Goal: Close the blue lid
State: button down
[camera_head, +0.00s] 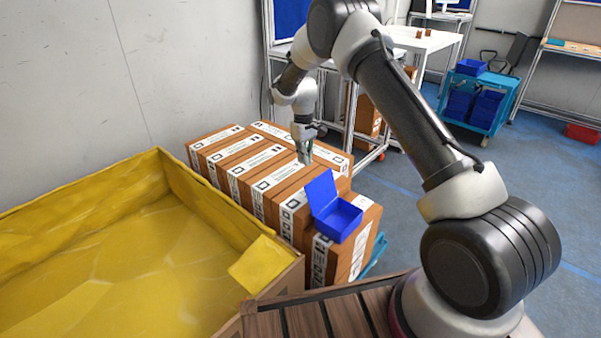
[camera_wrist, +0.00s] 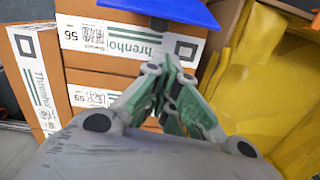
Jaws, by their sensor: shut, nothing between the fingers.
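A small blue box (camera_head: 340,219) sits on the cardboard boxes at the near right of the stack. Its blue lid (camera_head: 322,191) stands up, open, on the box's left rear side. In the wrist view a blue edge (camera_wrist: 165,10) shows at the top; I cannot tell whether it is the lid or the box. My gripper (camera_head: 305,158) is shut and empty above the boxes, behind and to the left of the lid, apart from it. In the wrist view the shut fingers (camera_wrist: 172,92) point toward the blue edge, with a gap between.
Several taped cardboard boxes (camera_head: 262,178) stand in a block under the gripper. A large crate with a yellow lining (camera_head: 205,200) is at the left. A wooden slatted surface (camera_head: 300,322) lies in front. A blue cart (camera_head: 478,100) stands far off at the right.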

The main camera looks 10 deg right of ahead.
jog(key=shift+n+t, duration=0.4)
jog(key=shift+n, duration=0.2)
jog(key=f, duration=0.2)
jog(key=w+f, duration=0.1)
jog(key=f, duration=0.2)
jog(key=w+a+f, duration=0.1)
jog(key=f, duration=0.2)
jog(key=shift+w, duration=0.2)
jog(key=shift+s+d+r, duration=0.4)
jog(key=shift+s+d, duration=0.15)
jog(key=shift+s, duration=0.2)
jog(key=shift+s+d+r, duration=0.35)
jog(key=shift+s+d, duration=0.2)
jog(key=shift+s, duration=0.15)
